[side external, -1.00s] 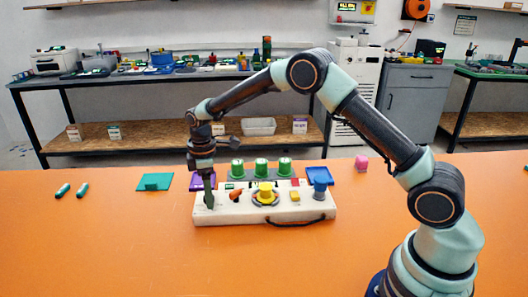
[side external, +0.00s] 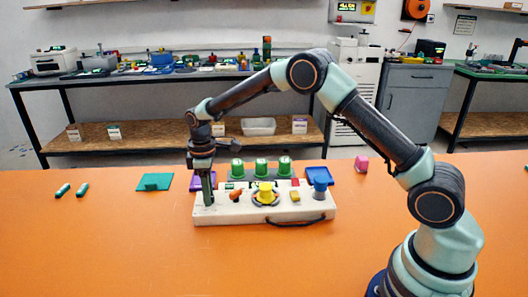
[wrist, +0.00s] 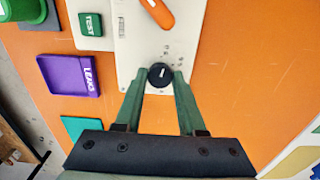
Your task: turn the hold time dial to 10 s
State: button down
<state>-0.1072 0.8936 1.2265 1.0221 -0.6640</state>
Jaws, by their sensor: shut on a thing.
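The black dial (wrist: 160,75) with a short white mark sits at the near end of the white panel (wrist: 135,40) in the wrist view. The mark runs almost straight up and down the picture. Small printed marks lie beside the dial, too small to read. My gripper (wrist: 159,80) has its two green fingers on either side of the dial, shut on it. In the side view, my gripper (side external: 208,202) points down at the left end of the white panel (side external: 235,214), and the fingers hide the dial.
An orange lever (side external: 236,195), a yellow knob (side external: 266,190) and a blue knob (side external: 320,187) stand on the panel to the right. Green-topped cylinders (side external: 261,167) stand behind it. The front of the table is clear.

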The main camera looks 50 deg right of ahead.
jog(key=m, duration=0.5)
jog(key=shift+m, duration=0.3)
jog(key=m, duration=0.5)
jog(key=shift+r, duration=0.1)
jog(key=m, duration=0.5)
jog(key=shift+m, duration=0.4)
jog(key=m, duration=0.4)
jog(key=shift+m, duration=0.4)
jog(key=c, duration=0.5)
grip_release()
